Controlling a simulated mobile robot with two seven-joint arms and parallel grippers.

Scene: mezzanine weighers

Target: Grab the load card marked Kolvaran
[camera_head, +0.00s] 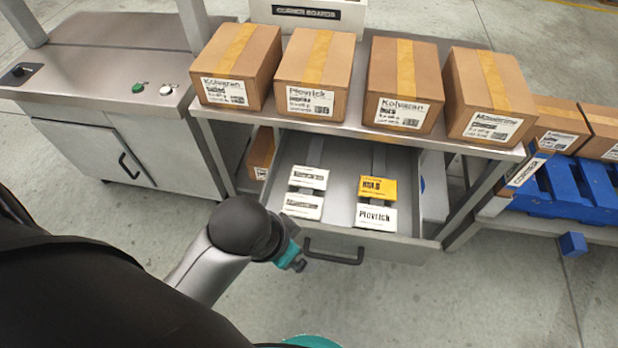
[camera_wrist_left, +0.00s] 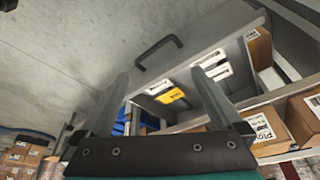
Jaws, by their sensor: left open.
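An open drawer (camera_head: 335,228) under the bench holds several cards. Two white cards lie on the left: a rear card (camera_head: 309,178) and a front card (camera_head: 303,206). Their print is too small to read surely, so I cannot tell which says Kolvaran. On the right are a yellow card marked HOLD (camera_head: 378,189) and a white card marked Plovrick (camera_head: 376,216). My left gripper (camera_head: 292,262) is in front of the drawer, by its handle, apart from the cards. In the left wrist view its fingers (camera_wrist_left: 160,76) are spread and empty, with the yellow card (camera_wrist_left: 171,96) visible beyond.
Several cartons stand on the bench (camera_head: 355,131) above the drawer, two labelled Kolvaran (camera_head: 222,91) (camera_head: 402,112). The drawer handle (camera_head: 333,256) sticks out in front. A steel cabinet (camera_head: 110,105) stands left, a blue pallet (camera_head: 570,193) right. The front floor is clear.

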